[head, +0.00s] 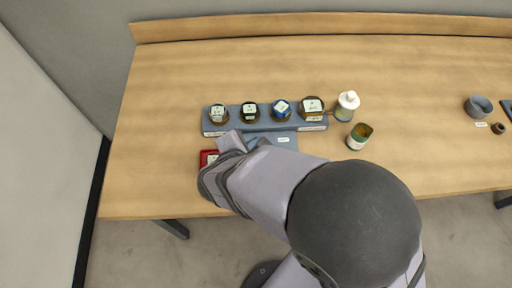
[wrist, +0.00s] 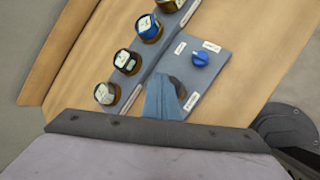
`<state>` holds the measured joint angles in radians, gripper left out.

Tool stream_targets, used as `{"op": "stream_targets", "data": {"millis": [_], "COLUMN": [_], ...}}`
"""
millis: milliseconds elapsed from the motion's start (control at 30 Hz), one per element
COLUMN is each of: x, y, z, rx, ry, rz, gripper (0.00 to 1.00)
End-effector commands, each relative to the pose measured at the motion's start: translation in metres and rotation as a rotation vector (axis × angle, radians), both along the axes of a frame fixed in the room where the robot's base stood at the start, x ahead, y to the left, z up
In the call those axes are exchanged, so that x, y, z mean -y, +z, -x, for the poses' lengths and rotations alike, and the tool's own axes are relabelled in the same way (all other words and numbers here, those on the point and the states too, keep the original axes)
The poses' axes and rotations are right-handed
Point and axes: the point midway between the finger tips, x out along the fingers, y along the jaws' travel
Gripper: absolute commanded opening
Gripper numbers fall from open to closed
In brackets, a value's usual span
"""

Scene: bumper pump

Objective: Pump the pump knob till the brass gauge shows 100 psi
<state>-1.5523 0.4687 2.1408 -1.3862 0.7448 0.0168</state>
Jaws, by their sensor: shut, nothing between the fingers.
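A row of round gauges stands on a blue-grey raised strip (head: 266,129). The rightmost gauge (head: 312,107) has a brass-brown rim and shows partly at the top of the wrist view (wrist: 170,4). Its reading is too small to tell. My gripper (wrist: 163,80) is shut and empty, its blue fingers over the lower panel (wrist: 215,48). Beside and partly behind the fingertips is a dark round knob (wrist: 181,89), perhaps the pump knob; I cannot tell whether they touch. A blue knob (wrist: 200,59) stands apart from the fingers. My arm hides much of the panel in the head view.
A red item (head: 207,157) lies left of my wrist. A white-capped bottle (head: 347,105) and a green-labelled can (head: 359,136) stand right of the gauges. A grey bowl (head: 478,106) and small brown cup (head: 498,128) are far right. The wooden table (head: 420,75) is clear behind.

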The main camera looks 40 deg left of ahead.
Motion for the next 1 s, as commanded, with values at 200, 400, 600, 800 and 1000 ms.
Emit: {"op": "stream_targets", "data": {"millis": [200,400,600,800,1000], "x": [0.0,0.0,0.0,-0.0001,-0.0001], "y": [0.0,-0.0002,-0.0037,-0.0086,-0.0084], "z": [0.0,0.0,0.0,0.0,0.0], "rx": [0.0,0.0,0.0,0.0,0.0], "ry": [0.0,0.0,0.0,-0.001,-0.001], "rz": [0.0,0.0,0.0,-0.001,-0.001], "gripper": [0.0,0.0,0.0,0.0,0.0]}}
